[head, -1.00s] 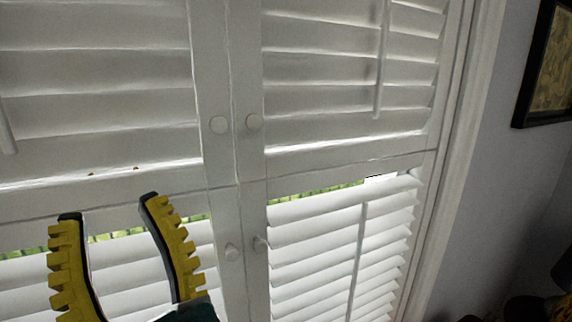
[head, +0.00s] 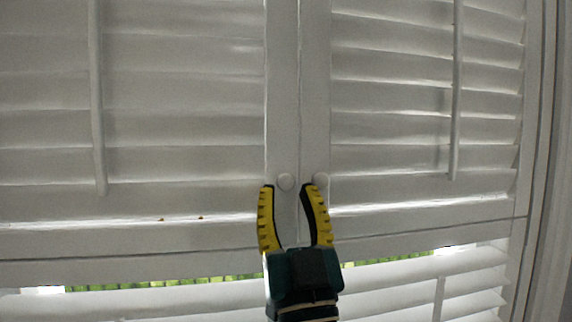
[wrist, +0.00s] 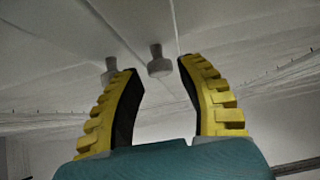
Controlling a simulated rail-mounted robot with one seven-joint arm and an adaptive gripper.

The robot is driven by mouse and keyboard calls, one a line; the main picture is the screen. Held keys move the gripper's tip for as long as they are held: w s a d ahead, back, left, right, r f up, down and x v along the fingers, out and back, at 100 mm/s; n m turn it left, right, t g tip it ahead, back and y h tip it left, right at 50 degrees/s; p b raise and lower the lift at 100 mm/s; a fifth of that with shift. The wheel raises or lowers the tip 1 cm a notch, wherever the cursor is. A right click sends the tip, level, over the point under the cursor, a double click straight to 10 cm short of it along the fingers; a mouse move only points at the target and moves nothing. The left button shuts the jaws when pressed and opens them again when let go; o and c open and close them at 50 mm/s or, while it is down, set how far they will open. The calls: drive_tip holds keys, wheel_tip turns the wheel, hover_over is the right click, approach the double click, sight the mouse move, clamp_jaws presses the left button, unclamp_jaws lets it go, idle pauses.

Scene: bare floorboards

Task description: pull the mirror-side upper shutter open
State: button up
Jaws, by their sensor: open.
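Two white louvred upper shutters meet at a vertical seam: a left one (head: 180,90) and a right one (head: 395,95). Both look closed. No mirror is in view, so I cannot tell which is mirror-side. Each has a small round white knob near its lower inner corner: the left knob (head: 286,181) and the right knob (head: 321,180). My gripper (head: 288,188) is open and empty, below and in front of the knobs. The left knob shows between its fingertips; the right knob is just beyond the right fingertip. In the wrist view, one knob (wrist: 159,64) appears between the fingertips (wrist: 161,66).
Lower louvred shutters (head: 170,300) lie below, with a strip of green showing through a gap at their top. Vertical tilt rods (head: 97,100) stand on the upper louvres. The window frame (head: 550,150) is at the right edge.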

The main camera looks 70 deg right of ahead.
drive_tip(key=shift+x, duration=1.35)
drive_tip(key=shift+f, duration=0.1)
drive_tip(key=shift+c, duration=0.4)
